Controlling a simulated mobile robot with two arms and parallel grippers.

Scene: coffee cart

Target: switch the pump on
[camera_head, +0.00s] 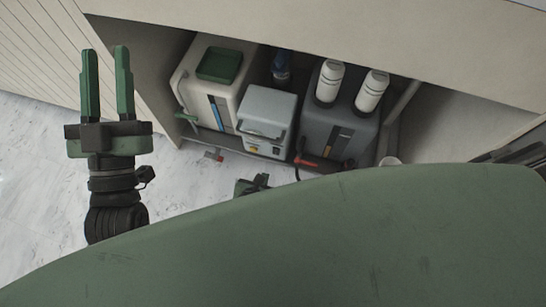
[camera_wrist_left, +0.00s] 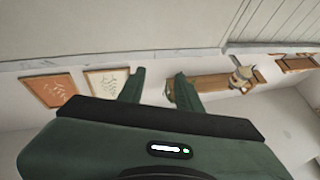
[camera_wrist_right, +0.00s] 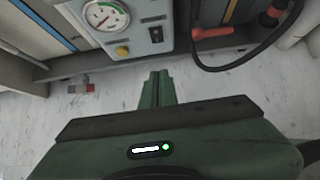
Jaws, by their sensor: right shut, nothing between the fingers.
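The pump looks to be the light grey box (camera_head: 267,112) low in the cart's open bay, between two tanks. My left gripper (camera_head: 107,50) is open and empty, left of the bay.
A white tank (camera_head: 221,87) with a green lid stands left of the pump, a dark grey tank (camera_head: 340,120) with two white cylinders to its right. A red lever (camera_wrist_right: 212,33) and black hose are right of the panel.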

